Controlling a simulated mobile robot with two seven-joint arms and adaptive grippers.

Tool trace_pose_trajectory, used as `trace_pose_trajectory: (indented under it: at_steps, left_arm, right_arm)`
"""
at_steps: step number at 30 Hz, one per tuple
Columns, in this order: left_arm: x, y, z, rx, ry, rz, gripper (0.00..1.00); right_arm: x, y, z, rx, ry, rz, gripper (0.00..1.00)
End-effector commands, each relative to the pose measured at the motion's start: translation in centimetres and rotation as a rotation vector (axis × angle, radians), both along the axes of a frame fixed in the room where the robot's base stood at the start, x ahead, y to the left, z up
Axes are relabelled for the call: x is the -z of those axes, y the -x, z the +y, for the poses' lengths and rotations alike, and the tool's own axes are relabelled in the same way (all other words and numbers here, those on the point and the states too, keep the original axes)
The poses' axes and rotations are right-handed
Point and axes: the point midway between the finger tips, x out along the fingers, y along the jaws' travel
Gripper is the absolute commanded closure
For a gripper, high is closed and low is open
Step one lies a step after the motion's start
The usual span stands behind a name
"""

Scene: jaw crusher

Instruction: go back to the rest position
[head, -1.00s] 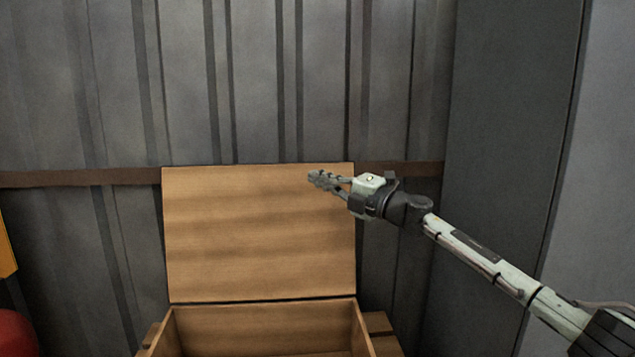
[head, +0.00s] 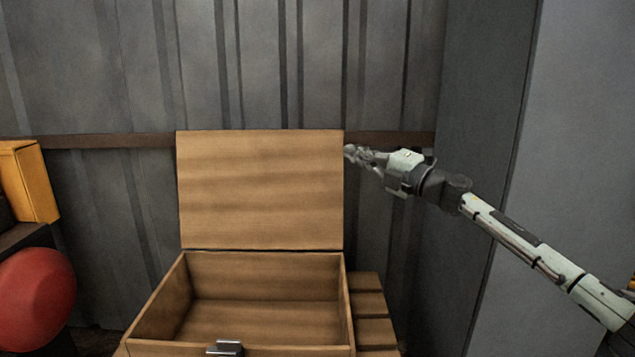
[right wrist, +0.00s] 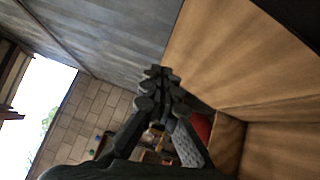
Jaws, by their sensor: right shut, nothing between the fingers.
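My right gripper (head: 352,152) is shut and empty, its fingertips together. In the head view it shows at the upper right edge of the raised lid (head: 260,190) of a wooden box (head: 345,300). I cannot tell how far it is from the lid. In the right wrist view the shut fingers (right wrist: 160,75) point up the picture, with the wooden lid (right wrist: 230,60) to their right. The box stands open, and the part of its inside that shows is empty. A metal latch (head: 225,348) sits on its front edge. My left gripper is not in view.
A wooden slatted pallet (head: 370,305) shows to the right of the box. A red rounded object (head: 35,298) and a yellow box (head: 30,180) are at the left. A corrugated metal wall (head: 270,60) stands behind, with a grey panel (head: 490,150) on the right.

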Motion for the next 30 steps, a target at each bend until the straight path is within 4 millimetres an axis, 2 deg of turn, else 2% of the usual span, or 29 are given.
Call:
trace_pose_trajectory:
  at_steps: [1, 8, 11, 14, 17, 18, 20, 21, 23, 24, 26, 27, 29, 30]
  left_arm:
    - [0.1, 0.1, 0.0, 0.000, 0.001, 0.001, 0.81]
    - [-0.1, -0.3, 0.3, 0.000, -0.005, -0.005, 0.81]
    - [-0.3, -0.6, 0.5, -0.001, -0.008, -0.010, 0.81]
    - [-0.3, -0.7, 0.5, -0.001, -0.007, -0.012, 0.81]
    - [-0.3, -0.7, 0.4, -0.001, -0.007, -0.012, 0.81]
    - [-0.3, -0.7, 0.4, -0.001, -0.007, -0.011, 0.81]
    - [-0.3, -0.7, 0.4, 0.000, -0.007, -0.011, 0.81]
    - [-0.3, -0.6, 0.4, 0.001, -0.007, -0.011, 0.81]
    - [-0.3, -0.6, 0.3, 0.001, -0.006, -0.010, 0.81]
    - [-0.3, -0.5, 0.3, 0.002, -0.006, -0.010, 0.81]
    - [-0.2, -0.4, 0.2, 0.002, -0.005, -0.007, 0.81]
    - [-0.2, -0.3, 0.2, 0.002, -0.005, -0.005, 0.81]
    - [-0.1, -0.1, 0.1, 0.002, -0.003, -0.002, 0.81]
    - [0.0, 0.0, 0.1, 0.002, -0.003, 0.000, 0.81]
  right_arm:
    - [1.9, 0.3, 0.5, 0.015, -0.048, 0.035, 1.00]
    - [7.9, 1.5, 0.3, 0.138, -0.261, 0.178, 1.00]
    - [11.6, 2.4, -0.5, 0.216, -0.366, 0.269, 1.00]
    - [16.5, 4.1, -1.9, 0.322, -0.483, 0.391, 1.00]
    - [22.5, 6.9, -4.1, 0.461, -0.606, 0.541, 1.00]
    - [25.0, 8.2, -5.2, 0.521, -0.650, 0.604, 1.00]
    - [28.7, 10.6, -6.6, 0.609, -0.708, 0.697, 1.00]
    - [31.0, 12.2, -7.6, 0.669, -0.741, 0.757, 1.00]
    - [34.4, 15.0, -9.1, 0.758, -0.784, 0.847, 1.00]
    - [36.6, 17.0, -10.0, 0.815, -0.808, 0.905, 1.00]
    - [39.6, 20.2, -11.3, 0.903, -0.840, 0.990, 1.00]
    - [41.6, 22.6, -12.1, 0.961, -0.857, 1.047, 1.00]
    - [44.2, 26.1, -13.2, 1.046, -0.879, 1.130, 1.00]
    - [45.8, 28.7, -14.0, 1.104, -0.891, 1.185, 1.00]
